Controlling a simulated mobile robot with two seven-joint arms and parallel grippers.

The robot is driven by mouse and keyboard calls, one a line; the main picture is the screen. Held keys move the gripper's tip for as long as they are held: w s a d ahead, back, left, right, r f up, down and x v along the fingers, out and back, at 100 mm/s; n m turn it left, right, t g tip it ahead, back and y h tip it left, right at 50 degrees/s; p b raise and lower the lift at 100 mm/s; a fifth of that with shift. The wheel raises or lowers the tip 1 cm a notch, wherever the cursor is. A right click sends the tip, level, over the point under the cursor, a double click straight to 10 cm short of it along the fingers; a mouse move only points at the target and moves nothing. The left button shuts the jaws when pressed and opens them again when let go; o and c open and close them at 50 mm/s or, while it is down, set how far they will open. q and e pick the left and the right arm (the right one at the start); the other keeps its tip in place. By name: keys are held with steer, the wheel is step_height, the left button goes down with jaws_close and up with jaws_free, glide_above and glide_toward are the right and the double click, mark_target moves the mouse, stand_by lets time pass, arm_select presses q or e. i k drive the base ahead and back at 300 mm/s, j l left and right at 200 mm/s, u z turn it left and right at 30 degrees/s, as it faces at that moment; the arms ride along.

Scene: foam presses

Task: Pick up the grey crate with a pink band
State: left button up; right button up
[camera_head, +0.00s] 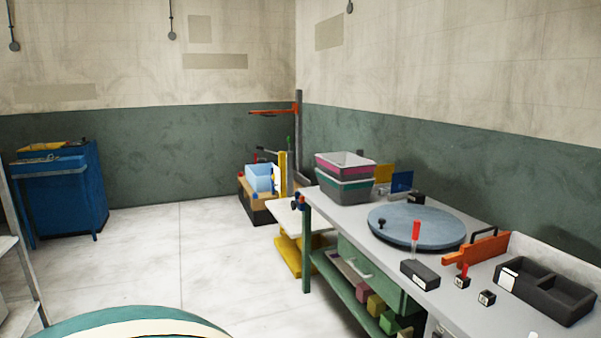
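The grey crate with a pink band (345,170) is at the far left end of the workbench. It is stacked on top of another grey crate with a green band (345,188), which rests on the bench top. The upper crate's open top faces up, and its inside looks empty from here. Neither of my grippers is in view.
The workbench (357,218) runs along the right wall. A round blue-grey disc (417,228), a black divided tray (546,289), an orange tool (477,250) and small black blocks stand on it. A blue cabinet (62,190) stands far left. Open floor (190,255) lies between.

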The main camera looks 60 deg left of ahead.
mark_target(344, 171)
steer(key=u, duration=1.55)
steer(key=i+j+u, duration=0.25)
steer(key=i, duration=0.4)
steer(key=i+j+u, duration=0.3)
steer(key=i, duration=0.4)
steer(key=i+u, duration=0.25)
steer(key=i, duration=0.45)
steer(key=i+j+z, duration=0.1)
steer(key=i+z, duration=0.25)
steer(key=i+j+z, duration=0.15)
steer(key=i+z, duration=0.25)
steer(key=i+j+z, duration=0.55)
steer(key=z, duration=0.15)
steer(key=i+j+z, duration=0.15)
steer(key=z, duration=0.25)
steer(key=i+j+z, duration=0.1)
steer(key=j+z, duration=0.25)
